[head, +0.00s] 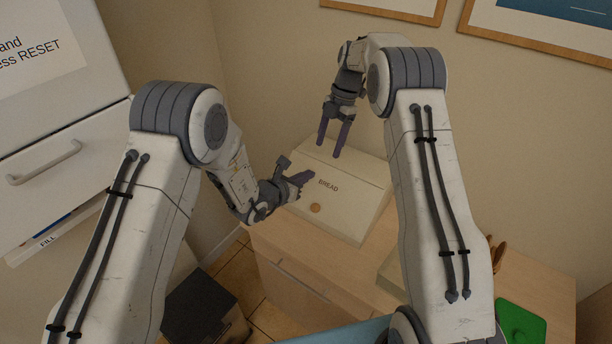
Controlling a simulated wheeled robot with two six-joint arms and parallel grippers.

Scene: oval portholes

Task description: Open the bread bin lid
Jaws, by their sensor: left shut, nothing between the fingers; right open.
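The bread bin (355,217) is a cream box with "BREAD" on its sloped front lid (339,195) and a small round wooden knob (315,208) low on that lid. The lid looks closed. It stands on a light wooden cabinet. My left gripper (308,177) is shut and empty at the left edge of the lid, up and left of the knob. I cannot tell whether it touches the lid. My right gripper (330,147) is open and empty, fingers pointing down, over the back part of the bin.
The wooden cabinet (300,268) has drawers below the bin. A white unit with a handle (55,165) stands at the left. A green item (522,322) lies at the lower right. A dark box (200,308) is on the tiled floor. Walls close in behind the bin.

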